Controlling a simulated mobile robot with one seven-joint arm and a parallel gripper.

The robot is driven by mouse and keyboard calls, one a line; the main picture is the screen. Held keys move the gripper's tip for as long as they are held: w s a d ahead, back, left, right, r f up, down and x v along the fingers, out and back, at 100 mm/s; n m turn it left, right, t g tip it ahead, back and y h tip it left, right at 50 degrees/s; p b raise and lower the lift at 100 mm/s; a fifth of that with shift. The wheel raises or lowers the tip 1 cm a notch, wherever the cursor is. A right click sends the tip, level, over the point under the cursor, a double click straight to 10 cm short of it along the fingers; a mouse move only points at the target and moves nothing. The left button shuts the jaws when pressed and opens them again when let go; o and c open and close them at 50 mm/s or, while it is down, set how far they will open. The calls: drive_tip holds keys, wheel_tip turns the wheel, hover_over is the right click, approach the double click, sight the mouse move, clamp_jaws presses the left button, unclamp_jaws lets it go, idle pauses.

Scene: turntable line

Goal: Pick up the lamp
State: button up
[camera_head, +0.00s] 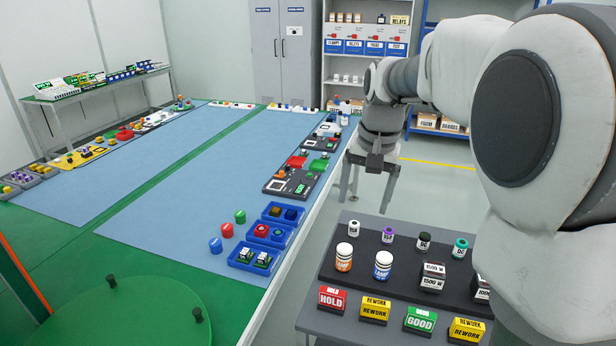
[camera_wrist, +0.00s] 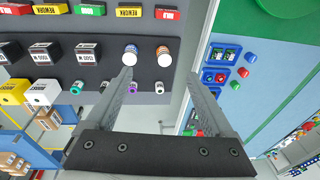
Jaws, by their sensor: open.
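No object in view is plainly marked as the lamp, and I cannot tell which one it is. Small round pieces lie loose on the blue mat: a red one (camera_head: 227,230), a green one (camera_head: 240,216) and a blue one (camera_head: 215,245). A dark stand holds small capped cylinders, among them a purple one (camera_head: 388,234) and a teal one (camera_head: 460,247), and two white-topped bottles, orange (camera_head: 344,257) and blue (camera_head: 382,265). My gripper (camera_head: 367,200) is open and empty, pointing down beyond the stand. In the wrist view its fingertips (camera_wrist: 160,75) frame the purple and white-capped cylinders (camera_wrist: 159,87) from above.
Blue trays (camera_head: 270,236) with parts line the mat's near right edge. Labelled HOLD, REWORK and GOOD blocks (camera_head: 420,320) stand at the stand's front. A grey cabinet (camera_head: 281,50) and shelves are at the back. Much of the blue mat (camera_head: 180,200) is bare.

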drive_tip(key=m+g, duration=0.2)
hover_over(344, 258)
drive_tip(key=w+d, duration=0.1)
wheel_tip(344, 258, down, 8)
drive_tip(key=f, duration=1.2)
drive_tip(key=w+f+b, duration=0.1)
drive_tip(key=f, duration=0.5)
drive_tip(key=shift+a, duration=0.3)
drive_tip(key=shift+r, duration=0.1)
clamp_jaws()
